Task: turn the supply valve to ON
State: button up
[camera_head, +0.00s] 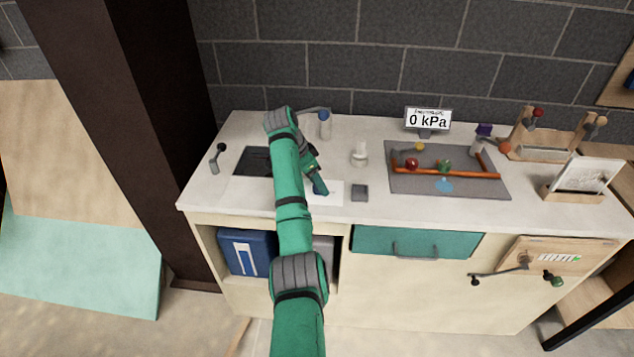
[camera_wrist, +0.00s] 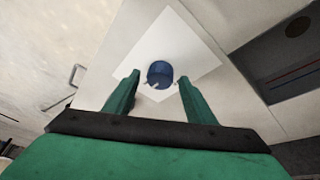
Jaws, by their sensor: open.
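My gripper (camera_head: 316,180) is over the counter, low above a white sheet (camera_head: 328,198). In the wrist view, its two green fingers (camera_wrist: 158,98) are apart with nothing held between them. A round blue piece (camera_wrist: 160,74) with a small pale mark stands on the white sheet (camera_wrist: 190,48), just beyond the fingertips. In the head view, an orange pipe (camera_head: 460,174) lies on a grey mat, with a red knob (camera_head: 411,163) and a green knob (camera_head: 445,165). I cannot tell which fitting is the supply valve. The display (camera_head: 428,119) reads 0 kPa.
A white fitting (camera_head: 360,153) and a small grey block (camera_head: 360,192) stand right of my gripper. A blue-topped cylinder (camera_head: 325,125) is behind it. A wooden panel (camera_head: 560,255) with a lever and green knob is on the cabinet front, right of the teal drawer (camera_head: 380,240).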

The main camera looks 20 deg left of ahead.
jog(key=v, duration=1)
jog(key=shift+r, duration=0.4)
jog(key=shift+s+a, duration=0.1)
